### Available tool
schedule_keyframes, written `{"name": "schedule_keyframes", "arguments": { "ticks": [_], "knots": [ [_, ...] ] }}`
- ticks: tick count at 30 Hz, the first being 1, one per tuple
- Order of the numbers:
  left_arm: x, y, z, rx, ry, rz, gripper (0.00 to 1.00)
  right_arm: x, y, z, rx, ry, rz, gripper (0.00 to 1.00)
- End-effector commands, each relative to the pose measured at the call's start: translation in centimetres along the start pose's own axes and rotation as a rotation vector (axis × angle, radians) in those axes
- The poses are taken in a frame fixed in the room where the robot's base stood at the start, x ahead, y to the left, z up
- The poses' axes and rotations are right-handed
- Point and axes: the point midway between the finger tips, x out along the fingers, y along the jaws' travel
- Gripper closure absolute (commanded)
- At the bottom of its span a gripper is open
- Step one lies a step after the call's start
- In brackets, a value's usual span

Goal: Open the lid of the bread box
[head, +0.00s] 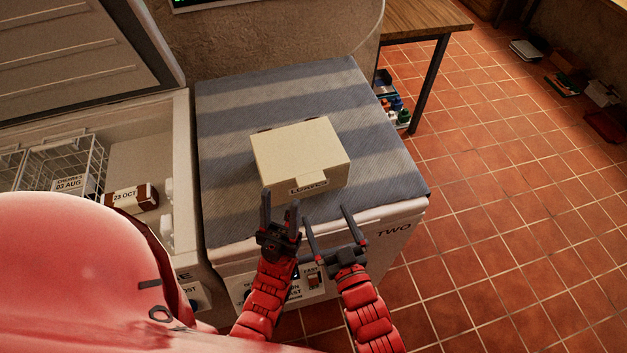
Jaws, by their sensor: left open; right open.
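The bread box (297,153) is a cream box on the striped grey cloth of the closed freezer. Its lid is shut, with a tab at the front edge and a dark-lettered label on the front face, partly legible. My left gripper (281,209) is open, with its fingers pointing up just in front of the box's front left corner; whether it touches the box I cannot tell. My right gripper (329,228) is open and empty, in front of the box's front right part and lower. Both grippers are over the freezer's front edge.
The striped cloth (222,130) is clear around the box. A wooden table (420,17) stands behind right. Tiled floor (500,220) is free at right.

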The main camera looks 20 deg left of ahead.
Motion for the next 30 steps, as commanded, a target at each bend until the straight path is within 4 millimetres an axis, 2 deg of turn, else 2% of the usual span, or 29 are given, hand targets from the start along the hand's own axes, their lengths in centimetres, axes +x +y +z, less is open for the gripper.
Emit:
{"name": "schedule_keyframes", "arguments": {
  "ticks": [1,6,13,19,28,30],
  "knots": [
    [0.8,0.0,-0.1,0.0,0.0,0.0,0.5,1.2,0.0,-0.7,0.0,0.005,-0.001,0.0],
    [2.0,-0.1,-0.3,0.0,0.0,0.0,0.5,4.5,0.0,-0.6,0.001,0.004,-0.001,0.0],
    [3.1,-0.1,-0.5,0.0,0.0,0.0,0.5,8.1,0.0,-0.4,0.0,0.002,0.0,0.0],
    [3.5,-0.2,-0.6,0.0,0.0,0.0,0.5,9.4,0.0,-0.1,-0.001,0.001,0.0,0.0],
    [3.4,-0.2,-0.6,0.0,0.0,0.0,0.5,9.6,0.0,-0.1,-0.001,0.002,0.0,0.0],
    [3.4,-0.2,-0.6,0.0,0.0,0.0,0.5,9.6,0.0,-0.1,0.0,0.002,0.0,0.13]
  ]
}}
